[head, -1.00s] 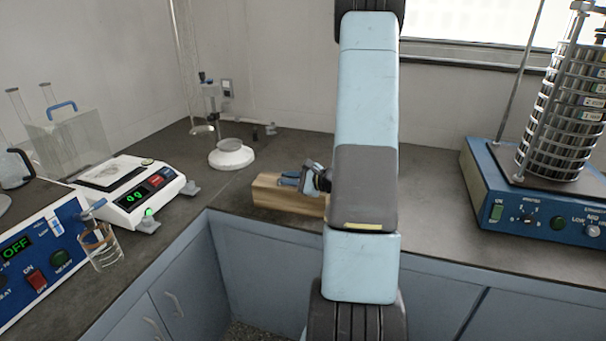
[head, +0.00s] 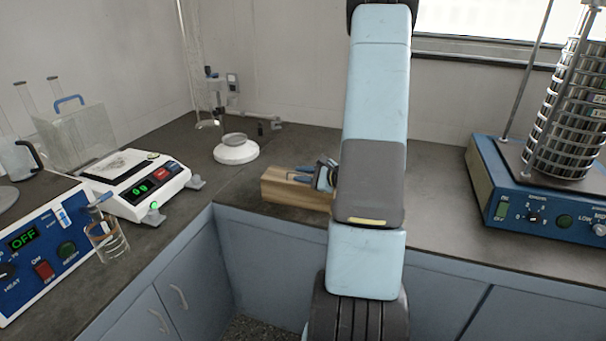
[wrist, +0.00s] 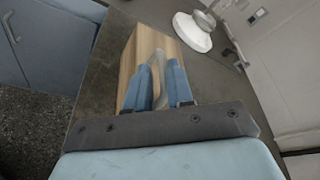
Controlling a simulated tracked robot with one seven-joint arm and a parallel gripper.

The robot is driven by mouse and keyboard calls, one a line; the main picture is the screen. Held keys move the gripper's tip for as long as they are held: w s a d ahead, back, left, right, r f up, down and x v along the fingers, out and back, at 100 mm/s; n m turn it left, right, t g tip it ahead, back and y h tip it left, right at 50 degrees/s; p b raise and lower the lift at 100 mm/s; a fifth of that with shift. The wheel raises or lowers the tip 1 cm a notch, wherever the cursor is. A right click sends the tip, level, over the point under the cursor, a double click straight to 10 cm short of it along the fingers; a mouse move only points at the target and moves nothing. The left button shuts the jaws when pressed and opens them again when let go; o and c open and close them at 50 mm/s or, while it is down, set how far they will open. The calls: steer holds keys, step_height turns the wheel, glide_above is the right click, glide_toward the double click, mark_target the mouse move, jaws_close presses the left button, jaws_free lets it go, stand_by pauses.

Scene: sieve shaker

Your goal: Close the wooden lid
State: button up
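The wooden box (head: 282,194) sits near the front edge of the dark counter, left of my arm. It looks like a plain light-brown block, and the lid cannot be told apart from the body. My gripper (head: 303,174) is at the top of the box, pointing left. In the wrist view, the two blue fingers (wrist: 160,78) stand apart over the wooden box (wrist: 144,52). A thin grey curved piece (wrist: 158,62) shows in the gap between them. Contact with it is unclear. My arm hides the right end of the box in the head view.
A white round stand (head: 236,152) is behind the box. A balance (head: 140,185), a beaker (head: 107,240) and a blue heater unit (head: 40,245) are at the left. The sieve shaker (head: 545,195) stands at the right. The counter between my arm and the shaker is clear.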

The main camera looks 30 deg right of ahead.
steer(key=v, duration=1.2)
steer(key=s+a+r+n+g+y, duration=0.1)
steer(key=a+r+n+g, duration=0.25)
steer(key=a, duration=0.35)
steer(key=s+a+r+n+g+y, duration=0.1)
steer(key=s+a+r+n+g, duration=0.15)
steer(key=a+r+n, duration=0.35)
steer(key=s+a+r+n+g, duration=0.1)
steer(key=a+n+g, duration=0.25)
steer(key=a, duration=0.45)
steer(key=s+a+r+n+t+h, duration=0.1)
steer(key=s+a+r+n+h, duration=0.4)
steer(key=s+r+n+h, duration=0.3)
step_height(320, 180, up, 3)
steer(key=shift+s+a+r+n, duration=0.15)
steer(key=shift+s+a+n, duration=0.15)
steer(key=shift+s+n, duration=0.45)
steer(key=shift+t, duration=0.25)
